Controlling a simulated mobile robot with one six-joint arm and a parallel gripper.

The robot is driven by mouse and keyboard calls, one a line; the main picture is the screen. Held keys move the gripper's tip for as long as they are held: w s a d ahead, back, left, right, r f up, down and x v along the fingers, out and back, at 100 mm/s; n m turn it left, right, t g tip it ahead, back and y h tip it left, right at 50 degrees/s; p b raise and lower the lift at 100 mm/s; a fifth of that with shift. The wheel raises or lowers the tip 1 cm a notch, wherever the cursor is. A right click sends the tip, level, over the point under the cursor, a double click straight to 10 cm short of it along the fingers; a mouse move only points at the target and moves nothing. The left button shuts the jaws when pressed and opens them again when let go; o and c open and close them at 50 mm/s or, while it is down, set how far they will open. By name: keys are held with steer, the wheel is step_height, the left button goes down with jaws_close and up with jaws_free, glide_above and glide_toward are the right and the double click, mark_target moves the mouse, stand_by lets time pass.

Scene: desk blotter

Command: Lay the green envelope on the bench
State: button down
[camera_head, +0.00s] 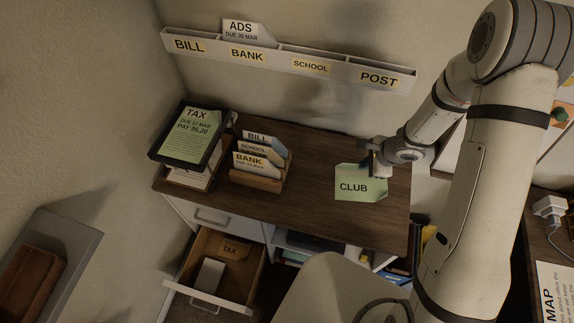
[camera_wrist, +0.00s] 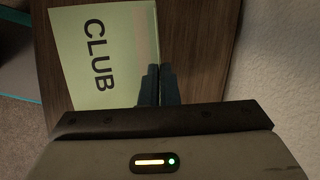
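The green envelope (camera_head: 358,190), marked CLUB, is over the right part of the brown wooden desk top (camera_head: 318,212). In the wrist view the envelope (camera_wrist: 100,55) fills the upper left, with wood behind it. My gripper (camera_head: 376,168) is at the envelope's upper right edge. In the wrist view the two fingers (camera_wrist: 158,84) are close together with the envelope's edge between them, so the gripper looks shut on it. I cannot tell whether the envelope's lower edge touches the desk. No surface is labelled as the bench.
A black tray (camera_head: 153,156) with a green TAX sheet (camera_head: 192,137) and a wooden letter rack (camera_head: 258,182) stand left on the desk. A labelled wall rack (camera_head: 290,62) hangs behind. An open drawer (camera_head: 206,300) juts out below. The desk's middle is clear.

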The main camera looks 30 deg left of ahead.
mark_target(360, 181)
steer(key=shift+s+a+f+m+t, duration=0.15)
steer(key=shift+s+f+m, duration=0.15)
steer(key=shift+s+m, duration=0.35)
steer(key=shift+s+d+f+m+t, duration=0.15)
steer(key=shift+s+f+m, duration=0.15)
steer(key=shift+s, duration=0.5)
step_height(360, 181, down, 6)
steer(key=shift+a+r+b, duration=0.1)
steer(key=shift+r+b, duration=0.05)
steer(key=shift+b, duration=0.9)
steer(key=shift+f, duration=2.1)
steer(key=shift+f+b, duration=0.1)
steer(key=shift+b, duration=0.2)
